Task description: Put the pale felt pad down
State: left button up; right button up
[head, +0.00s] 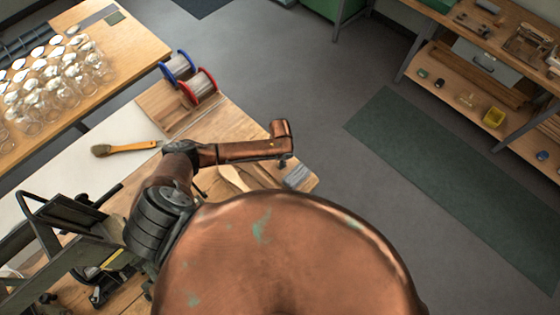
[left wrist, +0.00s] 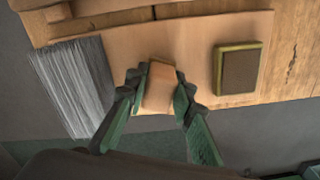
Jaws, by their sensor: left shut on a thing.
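The pale felt pad (left wrist: 158,87) is a small tan block in the left wrist view. My left gripper (left wrist: 160,90) is shut on it, with one green finger on each side. The pad is over the light tan board (left wrist: 190,45), near its edge. I cannot tell whether it touches the board. In the head view my copper arm reaches over the bench, and the gripper beneath its end is mostly hidden; the pad cannot be made out there. My right gripper is not in view.
Grey bristles (left wrist: 72,85) lie left of the gripper, and a dark pad with an olive edge (left wrist: 236,68) lies to the right. On the bench are a wooden-handled brush (head: 125,148), a blue spool (head: 177,67) and a red spool (head: 198,86). Floor lies beyond the edge.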

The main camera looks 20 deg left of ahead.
pick_arm(q)
jog(key=shift+f, duration=0.2)
jog(key=o, duration=1)
notch_tip(320, 180, up, 12)
jog(key=shift+r, duration=0.2)
